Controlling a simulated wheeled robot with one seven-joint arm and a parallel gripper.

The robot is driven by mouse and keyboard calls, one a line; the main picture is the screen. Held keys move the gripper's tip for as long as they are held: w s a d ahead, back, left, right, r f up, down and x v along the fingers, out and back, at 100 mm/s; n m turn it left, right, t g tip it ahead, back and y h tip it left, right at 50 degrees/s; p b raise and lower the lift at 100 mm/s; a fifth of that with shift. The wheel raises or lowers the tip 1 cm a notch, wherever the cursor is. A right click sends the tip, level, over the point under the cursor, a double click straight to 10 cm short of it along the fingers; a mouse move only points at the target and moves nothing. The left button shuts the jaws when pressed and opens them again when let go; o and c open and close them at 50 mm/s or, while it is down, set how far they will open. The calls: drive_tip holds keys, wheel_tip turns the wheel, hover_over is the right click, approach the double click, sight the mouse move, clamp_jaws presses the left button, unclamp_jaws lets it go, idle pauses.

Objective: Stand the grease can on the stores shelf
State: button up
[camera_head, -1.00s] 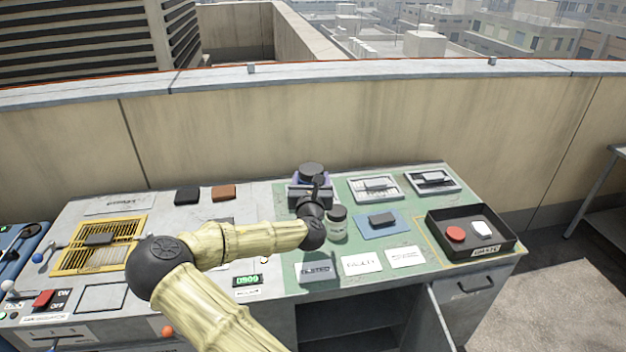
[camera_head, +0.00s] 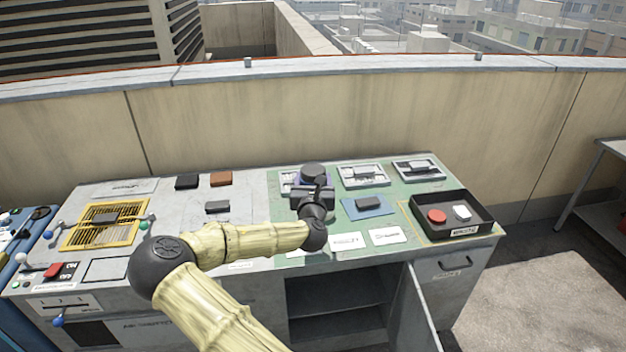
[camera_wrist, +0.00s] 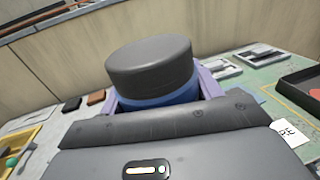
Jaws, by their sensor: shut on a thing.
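The grease can shows a dark lid (camera_head: 313,169) above my gripper (camera_head: 312,181) in the head view. In the wrist view the can (camera_wrist: 150,62) is upright or nearly so, with a wide dark-grey lid over a blue body. Purple fingers of my gripper (camera_wrist: 160,92) press on both its sides. My wrist hides its lower part, and I cannot tell its height over the bench. An open bay under the bench has a dark inner shelf (camera_head: 335,290), bare where visible; no label shows whether this is the stores shelf.
The bay's grey door (camera_head: 420,310) stands open to the front. The bench holds a black tray (camera_head: 482,228) with a red and a white piece, a blue mat (camera_head: 368,207) and a yellow grille (camera_head: 75,236). A metal table (camera_head: 605,180) stands right. Floor is clear at right.

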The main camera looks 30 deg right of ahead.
drive_tip(key=s+a+f+n+y, duration=0.1)
drive_tip(key=s+a+f, duration=0.2)
drive_tip(key=a+f, duration=0.3)
drive_tip(key=s+a+f+t+y, duration=0.1)
drive_tip(key=s+a+f, duration=0.1)
drive_tip(key=a+f, duration=0.4)
drive_tip(key=s+a+f+n+y, duration=0.1)
drive_tip(key=s+a+f, duration=0.2)
drive_tip(key=a+f, duration=0.3)
wheel_tip(320, 180, down, 9)
drive_tip(key=b, duration=1)
drive_tip(key=shift+w+a, duration=0.15)
drive_tip(key=shift+w, duration=0.2)
drive_tip(key=shift+a, duration=0.1)
